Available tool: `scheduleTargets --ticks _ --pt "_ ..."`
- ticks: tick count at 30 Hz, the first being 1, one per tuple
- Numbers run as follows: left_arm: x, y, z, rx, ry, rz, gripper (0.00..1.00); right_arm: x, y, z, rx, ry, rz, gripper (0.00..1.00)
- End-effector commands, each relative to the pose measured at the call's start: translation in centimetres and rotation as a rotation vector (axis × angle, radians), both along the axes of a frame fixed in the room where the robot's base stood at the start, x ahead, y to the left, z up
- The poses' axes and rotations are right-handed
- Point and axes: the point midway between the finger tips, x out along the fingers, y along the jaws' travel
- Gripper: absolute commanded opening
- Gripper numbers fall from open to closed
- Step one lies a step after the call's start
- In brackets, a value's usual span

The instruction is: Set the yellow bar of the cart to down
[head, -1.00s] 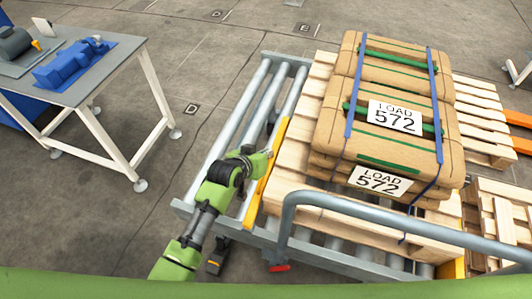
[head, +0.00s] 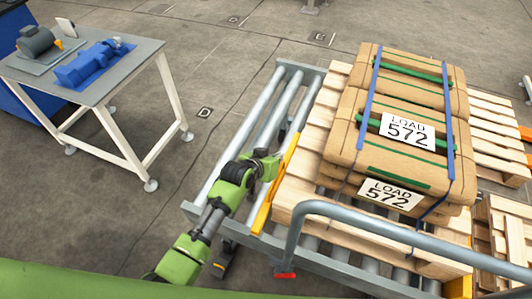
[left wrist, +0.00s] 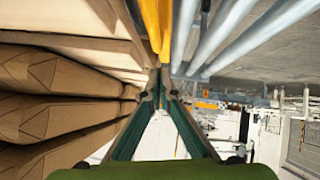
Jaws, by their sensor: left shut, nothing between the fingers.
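The yellow bar (head: 270,200) is a narrow strip on the grey roller cart (head: 196,210), running along the left edge of the loaded pallet. Its middle is partly hidden by my left gripper (head: 275,162). That gripper is at the bar's left side, near its upper half; I cannot tell if it touches. In the left wrist view the bar (left wrist: 154,28) lies just beyond the fingertips (left wrist: 163,82), which are closed together with nothing between them. Whether the bar is fully raised or lowered is hard to tell. My right gripper is not in view.
A wooden pallet (head: 287,207) carries stacked brown sacks (head: 352,105) marked LOAD 572, close to the right of the bar. A grey tubular rail (head: 390,222) curves in front. Bare rollers (head: 239,128) lie to the left. A table (head: 125,72) stands farther left.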

Motion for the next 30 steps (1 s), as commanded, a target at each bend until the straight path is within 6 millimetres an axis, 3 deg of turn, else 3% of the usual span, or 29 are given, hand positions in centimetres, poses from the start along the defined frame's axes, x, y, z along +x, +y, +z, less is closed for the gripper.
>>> scheduleTargets --ticks 2,18,30 --pt "0.3 0.1 2.1 0.000 -0.002 0.001 0.00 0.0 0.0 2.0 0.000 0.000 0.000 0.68" --pt "-4.8 3.0 7.3 -0.003 -0.005 0.002 0.00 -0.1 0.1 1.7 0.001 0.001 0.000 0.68" --pt "-5.9 3.6 8.5 -0.002 -0.002 0.001 0.00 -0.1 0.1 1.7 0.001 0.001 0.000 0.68"
